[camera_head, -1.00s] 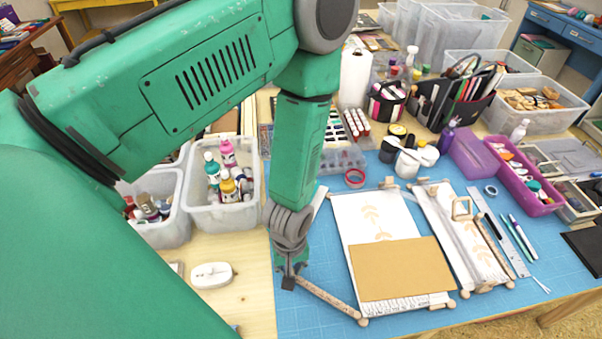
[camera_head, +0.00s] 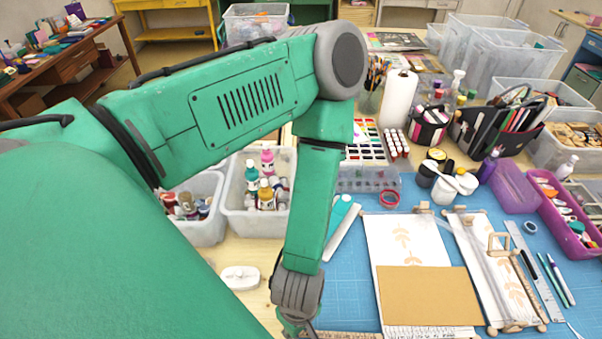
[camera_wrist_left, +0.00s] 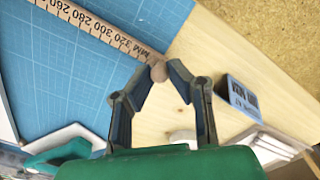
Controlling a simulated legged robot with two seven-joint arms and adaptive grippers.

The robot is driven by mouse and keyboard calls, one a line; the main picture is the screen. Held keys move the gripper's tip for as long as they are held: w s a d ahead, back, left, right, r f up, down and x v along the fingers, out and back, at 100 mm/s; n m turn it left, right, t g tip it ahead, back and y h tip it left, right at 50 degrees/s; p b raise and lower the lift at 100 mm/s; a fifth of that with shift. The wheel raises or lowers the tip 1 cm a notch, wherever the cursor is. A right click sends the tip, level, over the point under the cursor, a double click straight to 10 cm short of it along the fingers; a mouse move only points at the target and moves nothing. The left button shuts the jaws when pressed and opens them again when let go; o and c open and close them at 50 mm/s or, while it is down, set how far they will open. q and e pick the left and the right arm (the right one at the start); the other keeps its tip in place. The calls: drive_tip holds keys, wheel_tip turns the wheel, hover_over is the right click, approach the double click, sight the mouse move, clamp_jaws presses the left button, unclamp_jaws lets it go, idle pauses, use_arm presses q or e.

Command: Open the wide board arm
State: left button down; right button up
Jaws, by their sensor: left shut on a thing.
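The wide board (camera_head: 408,240) lies on the blue mat with a leaf-printed white sheet and a tan card (camera_head: 432,295) over its front part. Its wooden arm (camera_head: 345,335) sticks out leftward, roughly in line with the board's front edge, at the bottom of the head view. In the left wrist view the arm (camera_wrist_left: 100,28) carries a millimetre scale and ends in a round wooden knob (camera_wrist_left: 158,72). My left gripper (camera_head: 298,328) is low in the head view, and its fingertips (camera_wrist_left: 158,76) are closed around that knob. The arm's hinge is hidden. My right gripper is not in view.
A narrower board (camera_head: 490,260) lies right of the wide one, beside a clear ruler (camera_head: 533,270) and pens. A bottle bin (camera_head: 240,220) and a white oval object (camera_head: 240,277) are left of the mat. A dark blue box (camera_wrist_left: 238,97) stands near the gripper.

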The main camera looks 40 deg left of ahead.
use_arm(q)
drive_tip(key=shift+d, duration=0.2)
drive_tip(key=c, duration=1.5)
unclamp_jaws()
wheel_tip(320, 180, up, 12)
